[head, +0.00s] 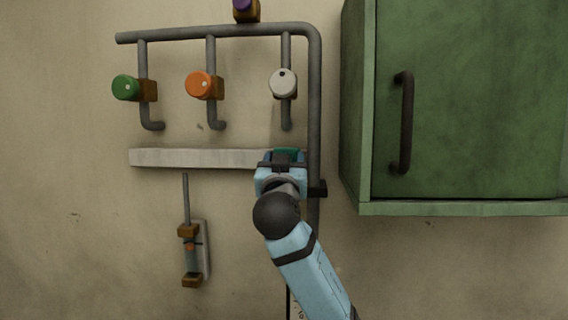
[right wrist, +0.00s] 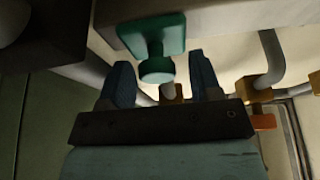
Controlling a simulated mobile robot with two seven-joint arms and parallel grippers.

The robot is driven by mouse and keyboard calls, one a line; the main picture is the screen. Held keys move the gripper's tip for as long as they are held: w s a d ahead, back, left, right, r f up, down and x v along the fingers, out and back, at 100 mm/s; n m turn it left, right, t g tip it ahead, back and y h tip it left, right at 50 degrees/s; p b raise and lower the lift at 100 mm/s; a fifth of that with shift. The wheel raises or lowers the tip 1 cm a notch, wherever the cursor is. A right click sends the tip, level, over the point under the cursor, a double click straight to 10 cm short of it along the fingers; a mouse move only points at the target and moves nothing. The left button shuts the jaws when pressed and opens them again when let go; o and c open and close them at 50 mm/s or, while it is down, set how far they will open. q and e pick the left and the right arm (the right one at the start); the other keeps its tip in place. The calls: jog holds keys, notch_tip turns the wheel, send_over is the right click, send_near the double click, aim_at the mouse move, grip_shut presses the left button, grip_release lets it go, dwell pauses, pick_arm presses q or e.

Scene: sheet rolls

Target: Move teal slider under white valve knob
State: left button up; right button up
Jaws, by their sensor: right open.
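The teal slider (head: 288,152) sits on the pale horizontal rail (head: 190,158), near its right end and roughly straight below the white valve knob (head: 283,83). My right gripper (head: 282,163) is in front of the slider and hides most of it. In the right wrist view the slider (right wrist: 158,36) shows a plate and a round grip. My open right gripper (right wrist: 161,62) has one finger on each side of that grip, with visible gaps. My left gripper is out of view.
A green knob (head: 125,87) and an orange knob (head: 200,84) are left of the white one. A vertical pipe (head: 315,110) runs just right of my gripper. A green cabinet (head: 470,100) is farther right.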

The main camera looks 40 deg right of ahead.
dwell(0.4)
jog(key=w+a+p, duration=0.1)
jog(key=w, duration=0.1)
jog(key=w+a+p, duration=0.1)
jog(key=a, duration=0.1)
jog(key=w+a+r+p, duration=0.1)
jog(key=w+a+p, duration=0.1)
jog(key=shift+w, duration=0.3)
jog(key=w+a+p, duration=0.1)
jog(key=p, duration=0.1)
jog(key=w+a+p, duration=0.1)
jog(key=p, duration=0.1)
jog(key=shift+w+a+p, duration=0.2)
jog(key=shift+w+p, duration=0.1)
jog(key=shift+w, duration=0.05)
jog(key=s+a+f+n+y+b, duration=0.1)
jog(key=s+a+f+n+b, duration=0.1)
jog(key=a, duration=0.4)
jog(key=s+a+f+n+t+y+b, duration=0.1)
jog(key=s+a+f+n+b, duration=0.2)
jog(key=a+f, duration=0.4)
jog(key=s+a+f+n+t+y+b, duration=0.1)
jog(key=s+a+f+n+y+b, duration=0.1)
jog(key=a, duration=0.5)
jog(key=s+f+n+b, duration=0.1)
jog(key=s+f+b, duration=0.1)
jog(key=s+b, duration=0.1)
jog(key=shift+a+f+b, duration=0.25)
jog(key=shift+b, duration=0.15)
jog(key=shift+d+r, duration=0.1)
